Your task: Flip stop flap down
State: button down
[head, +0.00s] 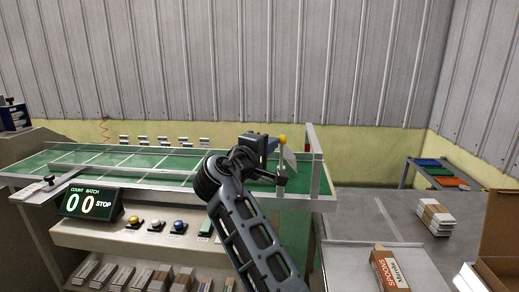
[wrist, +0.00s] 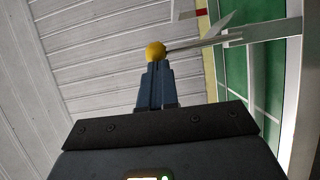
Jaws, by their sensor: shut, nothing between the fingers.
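The stop flap (head: 289,158) is a thin pale plate at the right end of the green conveyor, standing tilted above the belt. Its yellow knob (head: 282,139) is at its upper end. In the wrist view the yellow knob (wrist: 155,51) sits right at the tips of my gripper (wrist: 154,64), with a thin grey rod running right from it towards the pale flap (wrist: 218,28). My gripper (head: 275,143) has its blue fingers shut with nothing between them. The fingertips look touching or nearly touching the knob; I cannot tell which. My arm hides part of the conveyor's end.
The green conveyor (head: 110,158) has pale rails and an upright post (head: 313,160) near the flap. A grey table (head: 350,208) at right holds stacked packs (head: 437,217) and a carton (head: 498,235).

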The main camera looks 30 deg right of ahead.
jog(key=s+d+m+y, duration=0.3)
jog(key=s+d+m, duration=0.1)
jog(key=d+m, duration=0.2)
jog(key=shift+s+f+m+p, duration=0.2)
jog(key=shift+f+m+p, duration=0.05)
jog(key=shift+m+p, duration=0.1)
dwell(0.5)
